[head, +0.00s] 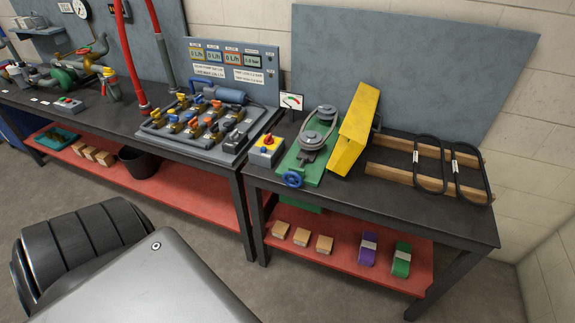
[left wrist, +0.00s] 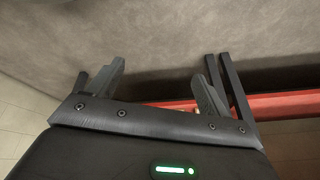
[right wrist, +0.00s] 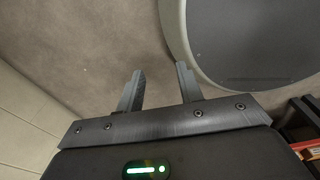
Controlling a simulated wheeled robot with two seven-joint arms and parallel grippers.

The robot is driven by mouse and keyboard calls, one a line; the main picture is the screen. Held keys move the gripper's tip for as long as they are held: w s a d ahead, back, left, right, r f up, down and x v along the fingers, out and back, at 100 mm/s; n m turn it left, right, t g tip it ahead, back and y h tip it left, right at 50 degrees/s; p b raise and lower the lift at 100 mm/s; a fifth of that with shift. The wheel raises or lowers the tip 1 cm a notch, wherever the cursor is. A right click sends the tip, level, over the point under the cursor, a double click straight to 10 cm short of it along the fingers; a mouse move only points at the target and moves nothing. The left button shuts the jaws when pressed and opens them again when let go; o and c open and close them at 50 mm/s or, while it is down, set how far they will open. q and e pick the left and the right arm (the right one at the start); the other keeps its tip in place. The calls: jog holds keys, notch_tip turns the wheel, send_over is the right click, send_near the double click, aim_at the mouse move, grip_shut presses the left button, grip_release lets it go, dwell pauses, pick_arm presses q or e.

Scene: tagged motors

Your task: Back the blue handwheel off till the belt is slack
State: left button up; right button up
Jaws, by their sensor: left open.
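The blue handwheel (head: 292,179) sits at the near end of a green motor base (head: 310,170) on the right-hand bench. Two grey pulleys (head: 312,139) stand on that base; the belt around them is too small to judge as tight or slack. A small gauge card (head: 291,101) with a coloured arc stands behind. My left gripper (left wrist: 162,78) is open and empty over grey floor near a red shelf edge. My right gripper (right wrist: 160,72) has its fingers apart and empty over the floor. Neither gripper shows in the head view, and both are away from the handwheel.
A yellow guard (head: 357,130) stands tilted just right of the pulleys. Spare black belts (head: 430,165) lie on wooden strips at right. The handwheel's front side faces open floor.

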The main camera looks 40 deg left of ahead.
pick_arm(q)
jog(key=shift+o, duration=1)
jog(key=w+a+r+n+t+b, duration=0.1)
jog(key=w+a+r+t, duration=0.1)
jog(key=w, duration=0.8)
jog(key=shift+w+a+r+t+y+b, duration=0.3)
jog(key=shift+r+y, duration=0.1)
jog(key=shift+r, duration=0.45)
jog(key=n+t+y+b, duration=0.4)
jog(key=n+t+b, duration=0.25)
jog(key=t, duration=0.35)
send_near(291, 180)
jog(key=p+x, duration=0.1)
jog(key=x, duration=0.8)
jog(key=shift+w, duration=0.25)
jog(key=shift+w+a, duration=0.15)
jog(key=shift+w, duration=0.35)
pick_arm(e)
notch_tip(291, 180, down, 8)
jog(key=shift+a, duration=0.15)
